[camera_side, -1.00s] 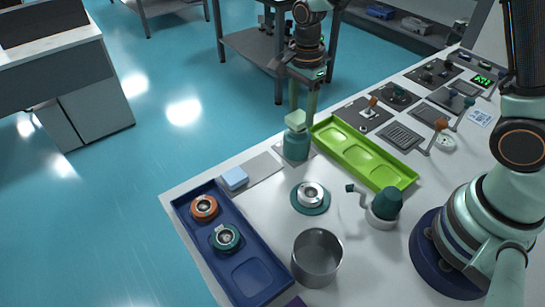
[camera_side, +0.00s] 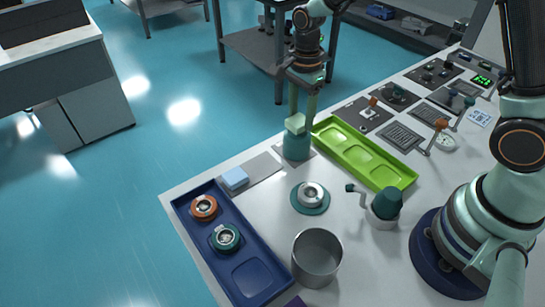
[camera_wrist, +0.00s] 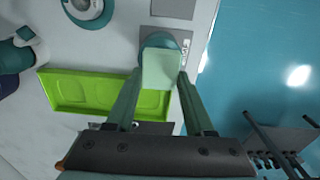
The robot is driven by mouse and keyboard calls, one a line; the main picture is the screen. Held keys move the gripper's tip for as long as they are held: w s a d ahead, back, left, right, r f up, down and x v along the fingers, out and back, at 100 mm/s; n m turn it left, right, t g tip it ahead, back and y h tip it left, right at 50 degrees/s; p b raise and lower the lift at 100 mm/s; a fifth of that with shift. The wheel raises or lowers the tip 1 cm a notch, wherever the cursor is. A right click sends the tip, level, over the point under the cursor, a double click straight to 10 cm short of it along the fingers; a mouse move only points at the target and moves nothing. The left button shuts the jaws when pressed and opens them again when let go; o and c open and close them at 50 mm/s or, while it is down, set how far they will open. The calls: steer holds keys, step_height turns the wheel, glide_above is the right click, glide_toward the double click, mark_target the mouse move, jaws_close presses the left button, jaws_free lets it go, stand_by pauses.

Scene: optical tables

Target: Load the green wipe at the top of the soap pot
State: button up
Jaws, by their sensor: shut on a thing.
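The soap pot (camera_side: 296,148) is a teal pot standing upright near the table's far edge. It also shows in the wrist view (camera_wrist: 160,41), partly covered by the wipe. The pale green wipe (camera_side: 295,123) is at the top of the pot; whether it rests there or hangs just above I cannot tell. In the wrist view the wipe (camera_wrist: 161,70) is a pale square between my fingers. My gripper (camera_side: 300,118) is shut on the wipe, pointing down over the pot.
A lime green tray (camera_side: 398,180) lies right beside the pot. A blue sponge (camera_side: 234,178) on a grey plate is to the left. A navy tray (camera_side: 253,268), a metal cup (camera_side: 317,258) and a teal-capped crank device (camera_side: 385,204) stand nearer.

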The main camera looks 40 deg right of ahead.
mark_target(302, 119)
steer(key=shift+f, duration=0.45)
stand_by(0.3)
stand_by(0.5)
steer(key=shift+r, duration=3.55)
steer(key=n, duration=0.1)
steer(key=s+d+n, duration=0.1)
steer(key=n, duration=0.1)
steer(key=shift+s+d+r, duration=0.1)
steer(key=shift+r, duration=0.3)
steer(key=s+d+r+n, duration=0.2)
steer(key=s+d+n, duration=0.2)
steer(key=n, duration=1)
steer(key=shift+s+d+r+n, duration=0.15)
steer(key=shift+s+n, duration=0.25)
steer(key=shift+s, duration=0.65)
